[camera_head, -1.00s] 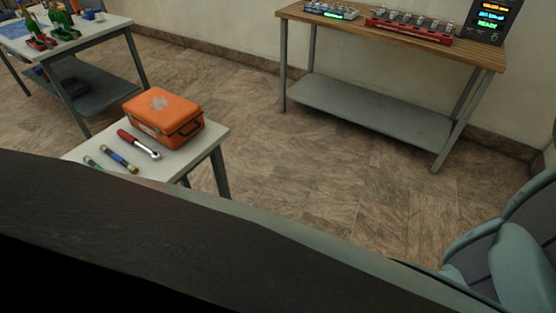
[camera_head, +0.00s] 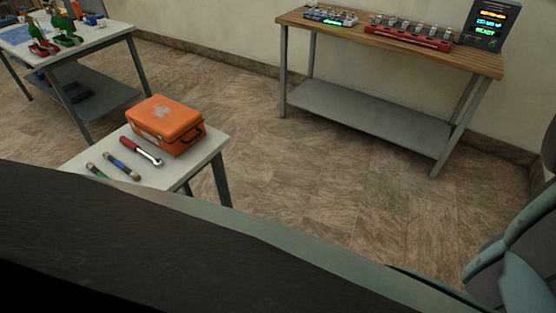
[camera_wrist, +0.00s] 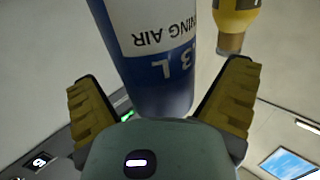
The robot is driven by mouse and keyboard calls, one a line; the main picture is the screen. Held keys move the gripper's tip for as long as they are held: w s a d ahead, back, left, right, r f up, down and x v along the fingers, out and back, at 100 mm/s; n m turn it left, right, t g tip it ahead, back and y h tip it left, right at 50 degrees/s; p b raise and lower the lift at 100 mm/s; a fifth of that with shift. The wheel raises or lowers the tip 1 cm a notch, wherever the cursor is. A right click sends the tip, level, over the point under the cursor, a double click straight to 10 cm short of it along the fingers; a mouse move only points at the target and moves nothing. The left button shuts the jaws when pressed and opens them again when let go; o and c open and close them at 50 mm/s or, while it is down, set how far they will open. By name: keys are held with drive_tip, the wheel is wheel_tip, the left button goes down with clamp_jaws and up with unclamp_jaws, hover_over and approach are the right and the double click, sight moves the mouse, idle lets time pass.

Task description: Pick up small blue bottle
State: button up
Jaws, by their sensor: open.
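In the wrist view, a blue cylinder-shaped bottle (camera_wrist: 165,80) with a white band and upside-down lettering, including "3 L" and "NING AIR", reaches down from the top edge. Its rounded blue end lies between the two yellow-padded fingers of my gripper (camera_wrist: 160,105). The fingers are spread apart, with a visible gap on each side of the bottle. I cannot tell how deep the bottle sits between them. The bottle's other end is out of frame. The head view does not clearly show this bottle or my gripper's fingers.
A yellow bottle (camera_wrist: 235,20) hangs into the wrist view close to the right finger. In the head view, a small white table (camera_head: 185,168) holds an orange case (camera_head: 166,124), a red-handled wrench (camera_head: 135,148) and two short rods. A wooden-topped bench (camera_head: 350,27) stands behind; floor between is clear.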

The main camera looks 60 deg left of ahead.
drive_tip(key=shift+w, duration=0.15)
drive_tip(key=c, duration=1.4)
drive_tip(key=shift+r, duration=0.1)
